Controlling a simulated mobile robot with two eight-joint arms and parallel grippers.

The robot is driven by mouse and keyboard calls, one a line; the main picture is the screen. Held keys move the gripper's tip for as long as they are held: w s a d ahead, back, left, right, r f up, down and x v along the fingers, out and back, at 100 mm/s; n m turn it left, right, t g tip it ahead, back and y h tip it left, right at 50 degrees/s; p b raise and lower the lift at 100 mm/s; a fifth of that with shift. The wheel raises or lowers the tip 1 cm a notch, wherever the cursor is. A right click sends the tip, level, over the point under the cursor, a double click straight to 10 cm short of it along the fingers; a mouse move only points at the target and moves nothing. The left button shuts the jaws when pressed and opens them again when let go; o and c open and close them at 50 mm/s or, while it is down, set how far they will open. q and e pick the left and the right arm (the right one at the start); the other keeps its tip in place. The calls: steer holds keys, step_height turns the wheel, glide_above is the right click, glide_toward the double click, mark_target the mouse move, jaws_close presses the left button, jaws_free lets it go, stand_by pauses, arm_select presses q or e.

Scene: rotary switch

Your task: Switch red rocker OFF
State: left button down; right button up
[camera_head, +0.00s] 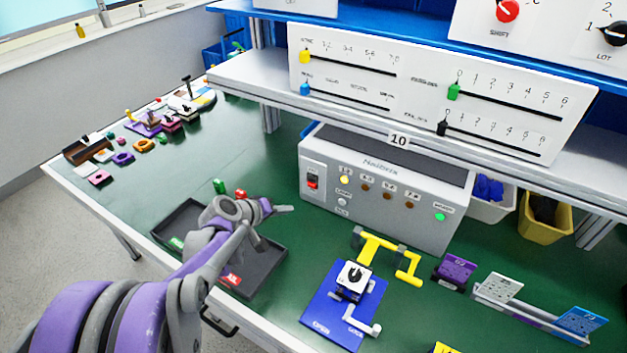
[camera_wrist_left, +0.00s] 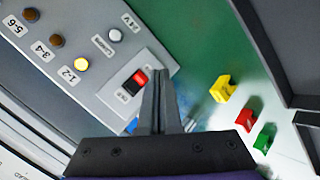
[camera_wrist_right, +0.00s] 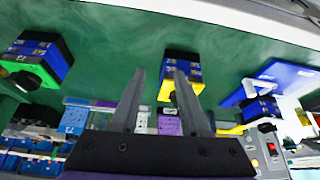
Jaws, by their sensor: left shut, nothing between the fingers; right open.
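The red rocker (camera_head: 312,181) sits in a white plate at the left end of the grey box's (camera_head: 380,210) front. The rocker also shows in the left wrist view (camera_wrist_left: 134,82), with a red part and a dark part. Its tilt is hard to tell. My left gripper (camera_head: 290,208) is shut and empty, in front of and below the rocker in the head view. In the left wrist view its fingertips (camera_wrist_left: 158,78) appear just beside the rocker; I cannot tell whether they touch. My right gripper (camera_wrist_right: 160,72) is open and empty, seen only in the right wrist view.
A yellow lamp (camera_head: 344,180) and a green lamp (camera_head: 440,217) glow on the box. A black tray (camera_head: 262,272) lies under my left arm. Small green (camera_head: 219,186) and red blocks lie behind the arm. A blue plate with a switch (camera_head: 330,310) and yellow handle (camera_head: 385,245) stand right.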

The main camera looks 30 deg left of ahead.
arm_select(q)
steer(key=shift+s, duration=0.1)
arm_select(e)
steer(key=shift+s, duration=0.1)
arm_select(q)
glide_toward(311, 184)
steer(key=shift+s+f+p+x, duration=0.15)
steer(key=shift+p+x, duration=0.05)
steer(key=shift+x, duration=1)
steer(key=shift+s+f+p+x, duration=0.15)
steer(key=shift+p+x, duration=0.05)
steer(key=shift+x, duration=1)
arm_select(e)
steer(key=shift+r, duration=0.45)
arm_select(q)
steer(key=shift+d, duration=0.15)
steer(key=shift+w, duration=0.45)
arm_select(e)
steer(key=shift+w, duration=0.2)
arm_select(q)
steer(key=shift+w+r, duration=0.1)
steer(key=shift+w, duration=0.2)
arm_select(e)
steer(key=shift+r, duration=0.1)
arm_select(q)
steer(key=shift+s, duration=0.8)
